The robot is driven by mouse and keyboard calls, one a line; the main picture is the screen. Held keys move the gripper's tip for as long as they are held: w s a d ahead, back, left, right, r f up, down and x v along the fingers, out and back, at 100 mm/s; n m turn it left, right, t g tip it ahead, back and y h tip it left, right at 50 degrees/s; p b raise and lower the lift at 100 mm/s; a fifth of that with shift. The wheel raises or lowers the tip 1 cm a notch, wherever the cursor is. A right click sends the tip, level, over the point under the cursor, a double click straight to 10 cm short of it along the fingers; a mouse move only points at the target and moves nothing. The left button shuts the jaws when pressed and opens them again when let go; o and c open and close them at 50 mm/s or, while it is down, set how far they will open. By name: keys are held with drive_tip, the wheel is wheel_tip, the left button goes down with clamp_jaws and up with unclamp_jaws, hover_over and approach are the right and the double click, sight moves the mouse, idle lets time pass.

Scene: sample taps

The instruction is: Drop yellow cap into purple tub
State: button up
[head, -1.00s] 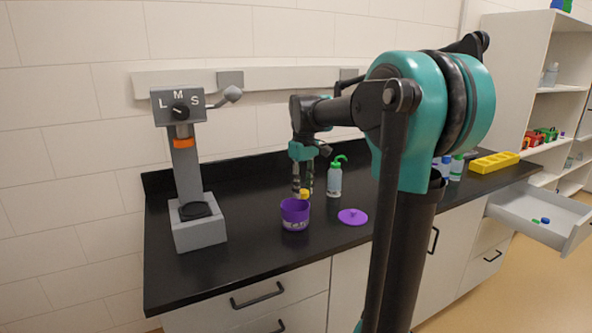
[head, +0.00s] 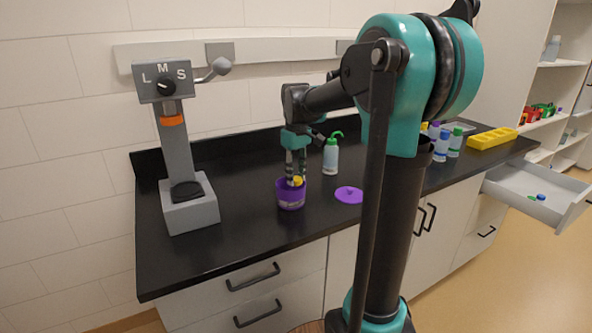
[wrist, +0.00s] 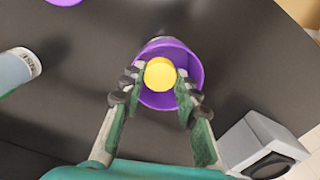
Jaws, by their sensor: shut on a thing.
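The yellow cap (wrist: 160,74) is held between the fingertips of my gripper (wrist: 160,90) in the wrist view. In the head view the cap (head: 297,182) shows small and yellow at the tub's rim. The purple tub (head: 291,200) stands upright on the black bench. In the wrist view the tub (wrist: 190,60) lies right behind the cap, with its opening around it. My gripper (head: 296,178) points down over the tub in the head view. How far the cap is inside the rim, I cannot tell.
A purple lid (head: 349,195) lies right of the tub. A green-topped wash bottle (head: 331,157) stands behind it. A grey device with a dial (head: 188,205) stands at left. Several bottles (head: 442,145) and a yellow rack (head: 492,138) are at right. A drawer (head: 545,195) is open.

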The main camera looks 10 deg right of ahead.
sight(296, 178)
drive_tip(key=o, duration=0.8)
wheel_tip(296, 178, up, 12)
idle(0.4)
